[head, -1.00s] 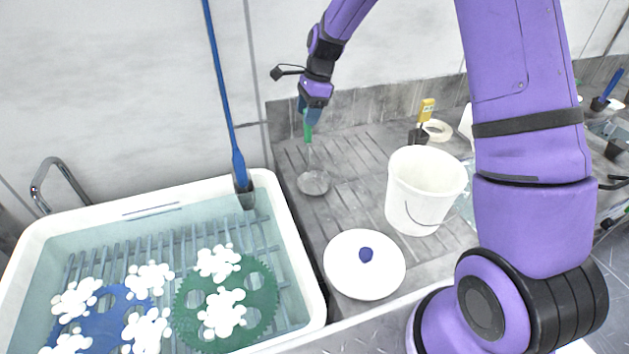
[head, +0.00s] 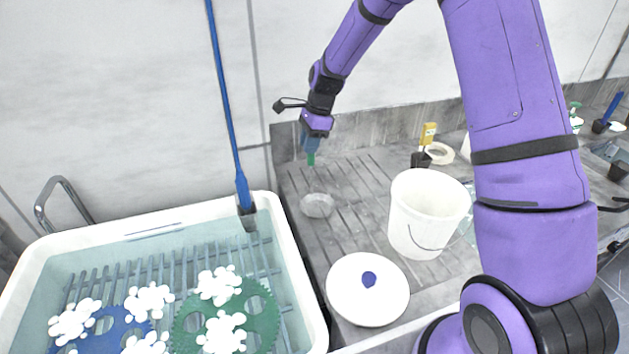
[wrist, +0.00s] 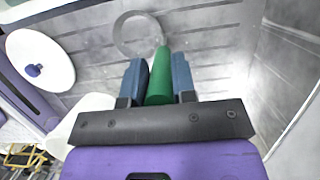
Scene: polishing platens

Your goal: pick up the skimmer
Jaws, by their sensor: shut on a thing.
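The skimmer has a green handle (head: 311,159) and a round, pale mesh bowl (head: 317,205). Its bowl is at the ribbed grey drainboard, below my gripper; I cannot tell whether it touches the surface. My gripper (head: 310,146) is shut on the green handle and hides its upper part. In the wrist view the handle (wrist: 160,82) lies between the two blue fingers of my gripper (wrist: 160,78), with the bowl's ring (wrist: 138,35) beyond them.
A white bucket (head: 417,222) and a white lid with a blue knob (head: 352,307) stand to the right. A water-filled white tub (head: 285,215) with gears is at left, a blue-handled brush (head: 228,120) leaning over it. Wall (head: 350,143) close behind.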

